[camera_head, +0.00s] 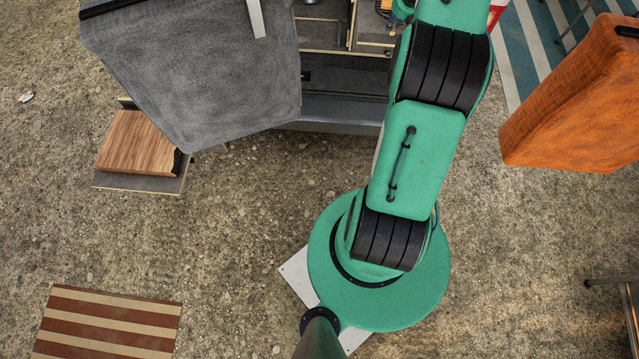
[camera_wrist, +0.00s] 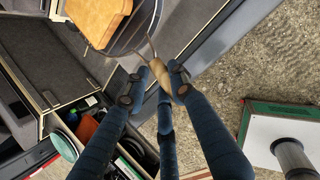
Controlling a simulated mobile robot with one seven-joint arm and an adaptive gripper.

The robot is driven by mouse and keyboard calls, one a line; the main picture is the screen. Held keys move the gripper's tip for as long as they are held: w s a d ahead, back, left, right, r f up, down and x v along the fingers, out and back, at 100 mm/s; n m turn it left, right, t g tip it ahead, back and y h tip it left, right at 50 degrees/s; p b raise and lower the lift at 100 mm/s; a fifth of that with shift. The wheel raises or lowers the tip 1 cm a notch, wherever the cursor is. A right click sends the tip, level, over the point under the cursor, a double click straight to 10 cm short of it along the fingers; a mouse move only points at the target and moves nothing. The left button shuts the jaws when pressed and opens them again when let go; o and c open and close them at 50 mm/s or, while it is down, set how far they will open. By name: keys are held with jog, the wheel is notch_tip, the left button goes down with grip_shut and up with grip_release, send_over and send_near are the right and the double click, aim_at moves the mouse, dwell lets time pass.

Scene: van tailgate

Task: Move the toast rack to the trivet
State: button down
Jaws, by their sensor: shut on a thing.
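My gripper (camera_wrist: 157,88) shows in the wrist view, its dark blue fingers shut on a short pale wooden handle. Thin metal wires run from the handle up to a curved wire frame (camera_wrist: 150,48), which looks like the toast rack. A tan, toast-like slab (camera_wrist: 97,18) shows beside or inside the wires, cut by the top edge; I cannot tell whether the rack holds it. In the head view my gripper and the rack are out of sight beyond the top edge. I cannot make out the trivet in either view.
In the head view a grey panel (camera_head: 205,70) hangs at upper left, and an orange upholstered block (camera_head: 575,100) stands right.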

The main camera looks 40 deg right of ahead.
jog(key=shift+w+d+f+b, duration=0.1)
jog(key=shift+f+b, duration=1.45)
jog(key=shift+f, duration=0.15)
jog(key=shift+f+b, duration=0.4)
jog(key=shift+f, duration=0.85)
jog(key=c, duration=1.4)
grip_release()
jog(key=shift+f, duration=0.1)
jog(key=shift+a+v, duration=0.15)
jog(key=shift+v, duration=2.15)
jog(key=shift+a+v, duration=0.15)
jog(key=shift+v, duration=2.1)
jog(key=shift+a+v, duration=0.15)
jog(key=shift+v, duration=2.15)
jog(key=shift+f, duration=0.1)
